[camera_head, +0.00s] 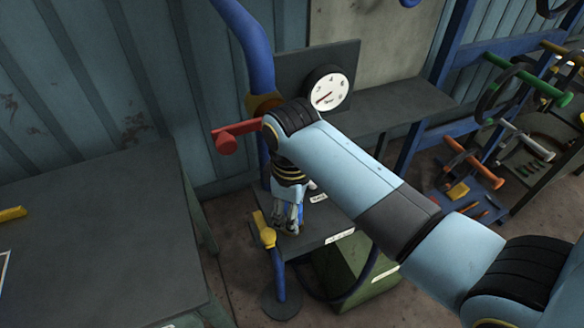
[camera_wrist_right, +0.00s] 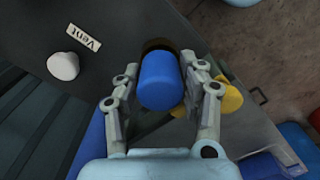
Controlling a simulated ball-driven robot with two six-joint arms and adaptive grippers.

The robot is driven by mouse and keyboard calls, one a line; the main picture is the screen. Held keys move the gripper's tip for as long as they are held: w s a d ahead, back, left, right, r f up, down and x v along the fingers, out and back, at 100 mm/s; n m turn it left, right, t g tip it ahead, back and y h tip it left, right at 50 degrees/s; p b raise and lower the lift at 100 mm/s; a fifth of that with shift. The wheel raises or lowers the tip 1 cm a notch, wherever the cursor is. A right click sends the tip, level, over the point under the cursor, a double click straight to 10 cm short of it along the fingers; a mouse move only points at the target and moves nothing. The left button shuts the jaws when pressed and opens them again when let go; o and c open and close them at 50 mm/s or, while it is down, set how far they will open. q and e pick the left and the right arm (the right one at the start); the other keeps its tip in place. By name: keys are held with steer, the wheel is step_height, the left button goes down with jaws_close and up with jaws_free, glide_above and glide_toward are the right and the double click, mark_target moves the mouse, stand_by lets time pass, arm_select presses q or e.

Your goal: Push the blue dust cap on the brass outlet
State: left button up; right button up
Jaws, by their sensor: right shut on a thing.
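My right gripper (camera_head: 289,222) points down over a small dark shelf in the head view. In the right wrist view my right gripper (camera_wrist_right: 164,82) is shut on the blue dust cap (camera_wrist_right: 160,82), with one finger on each side. A dark, brownish ring shows at the cap's far end; I cannot tell whether it is the outlet. In the head view the cap is mostly hidden by the fingers. A brass-yellow fitting (camera_head: 265,234) sits on a blue pipe just left of the gripper. A yellow part (camera_wrist_right: 231,97) shows behind the right finger in the wrist view. My left gripper is not in view.
A white knob (camera_wrist_right: 63,66) and a "Vent" label (camera_wrist_right: 84,38) lie beside the gripper. A red lever (camera_head: 227,143), a gauge (camera_head: 328,88) and a thick blue pipe (camera_head: 252,45) stand behind my right arm. A dark table (camera_head: 100,240) is at left.

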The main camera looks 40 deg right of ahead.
steer(key=shift+f, duration=0.35)
